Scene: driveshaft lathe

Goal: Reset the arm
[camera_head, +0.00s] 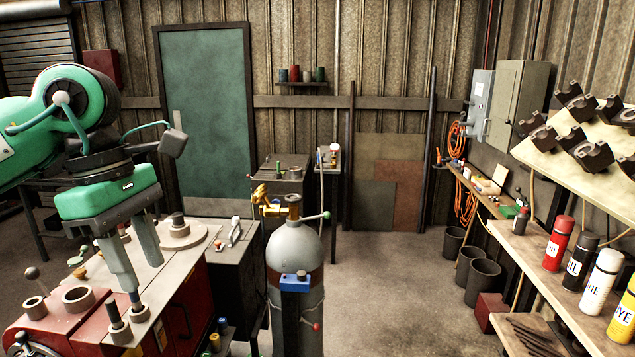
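My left arm, green and black, comes in from the left. My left gripper (142,278) points down over a red and grey machine top (62,325). Its two grey fingers stand apart, with a gap between them and no held thing visible. The near fingertip is close to small metal cylinders (138,312) on the machine top; I cannot tell whether it touches them. My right gripper is not in view.
A grey gas cylinder (294,250) stands right of the machine. A shelf rack (560,283) with several spray cans lines the right side, below a sloped board of dark metal parts (585,155). Dark bins (483,282) stand beside it. The middle floor (390,290) is clear.

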